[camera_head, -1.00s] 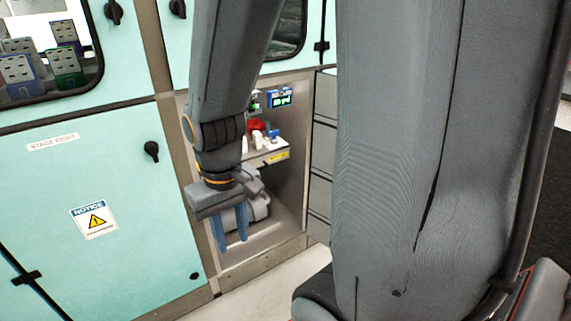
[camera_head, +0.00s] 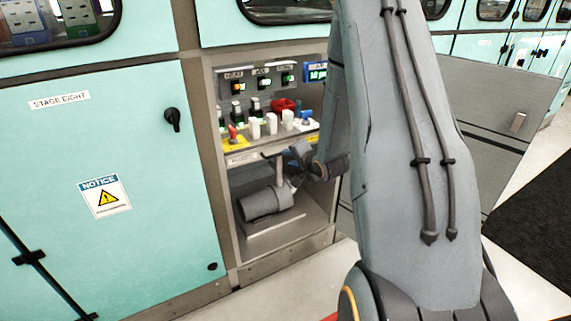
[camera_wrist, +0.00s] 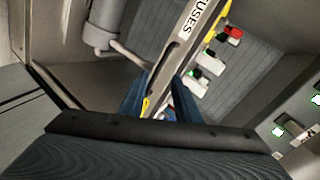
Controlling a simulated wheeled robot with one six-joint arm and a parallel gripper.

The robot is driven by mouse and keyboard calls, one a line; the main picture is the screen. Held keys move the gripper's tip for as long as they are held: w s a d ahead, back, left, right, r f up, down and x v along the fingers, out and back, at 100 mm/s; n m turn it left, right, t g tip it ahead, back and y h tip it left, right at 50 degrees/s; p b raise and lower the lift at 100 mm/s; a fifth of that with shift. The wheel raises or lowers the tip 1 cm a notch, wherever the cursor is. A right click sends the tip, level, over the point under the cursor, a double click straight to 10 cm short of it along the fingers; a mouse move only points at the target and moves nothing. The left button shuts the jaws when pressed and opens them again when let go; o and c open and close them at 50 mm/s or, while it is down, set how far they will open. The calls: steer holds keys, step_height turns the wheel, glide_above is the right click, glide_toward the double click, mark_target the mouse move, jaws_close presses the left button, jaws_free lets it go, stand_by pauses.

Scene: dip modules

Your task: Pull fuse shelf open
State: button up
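The fuse shelf (camera_head: 243,157) is in an open cabinet bay in the head view, below a panel of lit displays. Contact with the edge cannot be made out.
A grey motor-like cylinder (camera_head: 265,204) with a pipe sits below the shelf, close to my gripper. A teal cabinet door (camera_head: 110,240) closes the left side. A grey door panel (camera_head: 495,95) stands open at the right. Clear floor lies in front.

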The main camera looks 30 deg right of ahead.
steer(key=w+d+f+m+t+b, duration=0.2)
steer(key=w+d+f+m+t, duration=0.1)
steer(key=w, duration=0.6)
steer(key=shift+f+y, duration=0.4)
steer(key=shift+f, duration=0.5)
steer(key=shift+s, duration=0.1)
jaws_close()
